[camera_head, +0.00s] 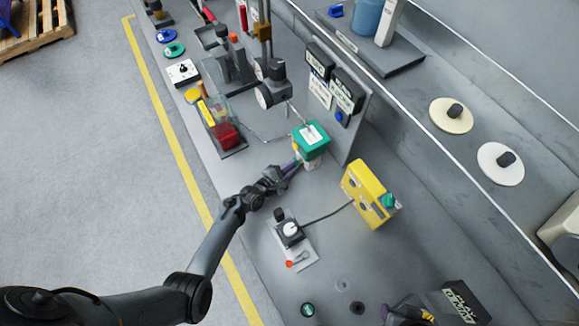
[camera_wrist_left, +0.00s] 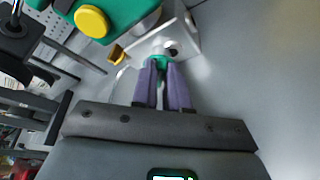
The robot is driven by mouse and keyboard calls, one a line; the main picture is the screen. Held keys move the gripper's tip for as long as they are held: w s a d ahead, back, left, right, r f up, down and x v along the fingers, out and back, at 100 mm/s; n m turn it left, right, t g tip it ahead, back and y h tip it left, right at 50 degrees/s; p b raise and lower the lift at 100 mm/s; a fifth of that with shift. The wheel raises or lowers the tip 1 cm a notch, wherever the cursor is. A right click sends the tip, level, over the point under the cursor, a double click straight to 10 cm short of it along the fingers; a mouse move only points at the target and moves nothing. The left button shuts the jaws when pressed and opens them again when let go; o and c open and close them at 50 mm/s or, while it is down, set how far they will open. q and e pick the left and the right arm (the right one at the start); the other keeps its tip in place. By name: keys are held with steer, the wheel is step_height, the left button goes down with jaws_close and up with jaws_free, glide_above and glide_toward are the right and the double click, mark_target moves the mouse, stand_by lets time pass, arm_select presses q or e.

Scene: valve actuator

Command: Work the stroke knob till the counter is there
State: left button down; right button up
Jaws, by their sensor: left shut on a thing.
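My left gripper (camera_head: 293,166) reaches in from the left to the green actuator box (camera_head: 311,139). Its purple fingers (camera_wrist_left: 162,72) are shut on a small green knob (camera_wrist_left: 160,61) in the left wrist view. The knob sits at a pale round fitting on a white block, just below the green box (camera_wrist_left: 118,14). In the head view the fingers hide the knob. A round yellow button (camera_wrist_left: 92,21) is on the box's face. Two black display boxes (camera_head: 347,90) stand on the panel behind; I cannot read a count. Dark and purple parts (camera_head: 405,314) at the bottom edge may be my right gripper.
A yellow box (camera_head: 369,193) with a green knob stands right of the green box. A cabled switch plate (camera_head: 291,240) lies nearer. A red-and-yellow unit (camera_head: 222,125) and a gauge (camera_head: 272,94) stand left and behind.

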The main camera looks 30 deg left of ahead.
stand_by(0.3)
arm_select(q)
steer(key=c, duration=1.1)
jaws_free()
steer(key=shift+c, duration=0.2)
